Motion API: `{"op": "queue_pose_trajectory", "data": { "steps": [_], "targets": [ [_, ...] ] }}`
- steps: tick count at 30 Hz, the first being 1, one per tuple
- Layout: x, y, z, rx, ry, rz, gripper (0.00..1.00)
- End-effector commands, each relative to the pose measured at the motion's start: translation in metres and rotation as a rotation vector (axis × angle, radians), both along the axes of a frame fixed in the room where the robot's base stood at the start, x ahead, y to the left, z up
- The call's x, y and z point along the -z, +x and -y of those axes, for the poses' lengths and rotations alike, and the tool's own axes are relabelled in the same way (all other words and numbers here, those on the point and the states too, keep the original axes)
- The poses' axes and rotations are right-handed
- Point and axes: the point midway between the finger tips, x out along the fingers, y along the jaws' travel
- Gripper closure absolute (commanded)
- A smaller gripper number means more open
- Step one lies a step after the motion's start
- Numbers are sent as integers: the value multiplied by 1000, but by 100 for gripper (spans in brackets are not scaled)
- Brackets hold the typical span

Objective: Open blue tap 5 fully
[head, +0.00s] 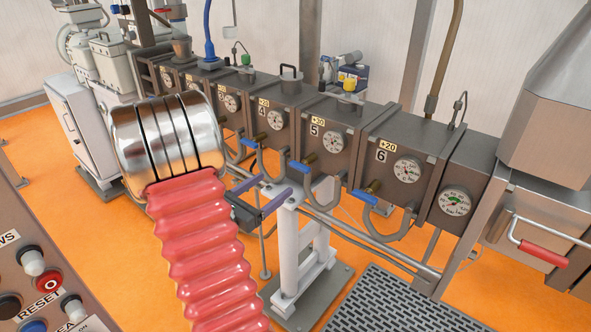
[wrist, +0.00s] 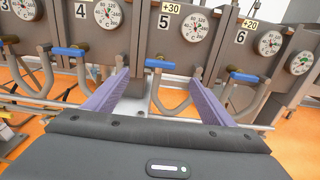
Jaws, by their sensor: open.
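Blue tap 5 (head: 299,167) is a short blue lever below the front of the dark box marked 5 (head: 314,131), beside a brass fitting above a grey hose. In the wrist view its lever (wrist: 152,64) lies roughly level, left to right. My gripper (head: 276,183) is open and empty, with two purple fingers pointing at the boxes. In the wrist view the fingertips (wrist: 158,82) lie left and right of tap 5's lever, with the lever a little above them in the picture. I cannot tell the exact gap; no contact shows.
Blue tap 4 (wrist: 68,52) and blue tap 6 (wrist: 245,77) sit on either side, with similar levers. Curved grey hoses hang below the taps. A white stand (head: 300,245) rises beneath my gripper. A grey grating (head: 400,305) lies on the orange floor.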

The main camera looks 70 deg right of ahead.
Motion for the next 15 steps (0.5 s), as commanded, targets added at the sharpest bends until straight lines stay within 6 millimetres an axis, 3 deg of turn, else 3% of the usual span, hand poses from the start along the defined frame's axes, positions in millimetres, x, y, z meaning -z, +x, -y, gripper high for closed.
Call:
{"op": "queue_pose_trajectory", "data": {
  "steps": [15],
  "targets": [
    [0, -31, 67, 6, 0, 0, 23]
  ]
}}
